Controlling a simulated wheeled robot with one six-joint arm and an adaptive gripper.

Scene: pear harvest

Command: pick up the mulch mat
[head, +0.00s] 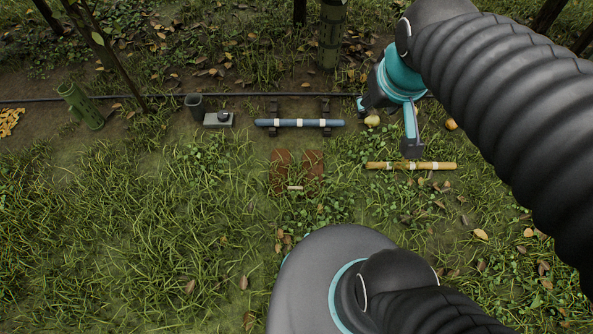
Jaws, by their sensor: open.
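A tan roll with pale bands (436,165) lies on the grass right of the middle; it looks like a rolled mulch mat, though I cannot be sure. A blue roll with white bands (300,122) rests across two dark supports to its left. My gripper (387,127) is open and empty, its jaws pointing down. One dark fingertip appears just above and partly over the tan roll in the picture, and the other is up and to the left. I cannot tell the height gap or any contact.
A yellow pear (372,120) shows between my fingers, another (450,124) to their right. Two brown panels (283,170) lie below the blue roll. A grey box (218,120), dark cup (195,105) and green tube (80,105) stand left. A black hose (150,97) crosses behind. Left grass is open.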

